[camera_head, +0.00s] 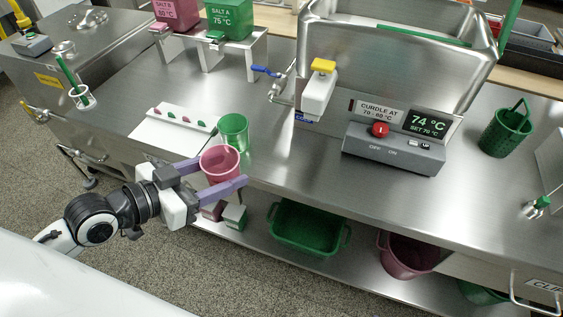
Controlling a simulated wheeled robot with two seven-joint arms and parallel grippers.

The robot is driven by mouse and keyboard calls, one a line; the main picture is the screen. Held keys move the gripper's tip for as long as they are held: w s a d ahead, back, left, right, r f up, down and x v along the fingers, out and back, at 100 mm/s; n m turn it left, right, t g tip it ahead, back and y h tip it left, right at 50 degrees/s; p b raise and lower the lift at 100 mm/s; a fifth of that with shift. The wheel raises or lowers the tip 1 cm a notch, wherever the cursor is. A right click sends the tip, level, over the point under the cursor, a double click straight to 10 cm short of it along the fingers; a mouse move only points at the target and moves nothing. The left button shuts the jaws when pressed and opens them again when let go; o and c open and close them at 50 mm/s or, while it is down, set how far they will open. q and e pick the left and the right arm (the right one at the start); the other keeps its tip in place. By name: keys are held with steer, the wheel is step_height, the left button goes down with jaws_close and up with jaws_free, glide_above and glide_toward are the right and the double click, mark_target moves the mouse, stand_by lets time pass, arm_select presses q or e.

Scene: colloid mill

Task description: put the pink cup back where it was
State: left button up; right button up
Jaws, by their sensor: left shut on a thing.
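The pink cup (221,166) is in the camera_head view, left of centre, upright or nearly so, near the front edge of the steel counter. My left gripper (229,175) is shut on the pink cup, with its purple fingers on either side of it. A green cup (233,131) stands on the counter just behind the pink cup; whether they touch is not clear. The underside of the pink cup is hard to see, so I cannot tell whether it rests on anything. My right gripper is not in view.
A white board with small pink and green pieces (150,133) lies left of the cups. A grey control box (392,150) and a steel vat (400,60) stand to the right. Salt containers (230,18) sit on a raised stand behind. Bins (296,232) fill the lower shelf.

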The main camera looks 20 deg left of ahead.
arm_select(q)
steer(key=shift+s+d+f, duration=0.1)
steer(key=shift+s+f, duration=0.25)
steer(key=shift+f, duration=0.35)
steer(key=shift+s+d+f+n+y+b, duration=0.35)
steer(key=shift+s+d+b, duration=0.2)
steer(key=shift+b, duration=0.1)
glide_above(284, 159)
steer(key=shift+p, duration=0.45)
steer(key=shift+f, duration=1.75)
steer(key=shift+f, duration=0.1)
steer(key=o, duration=1.1)
steer(key=v, duration=1.2)
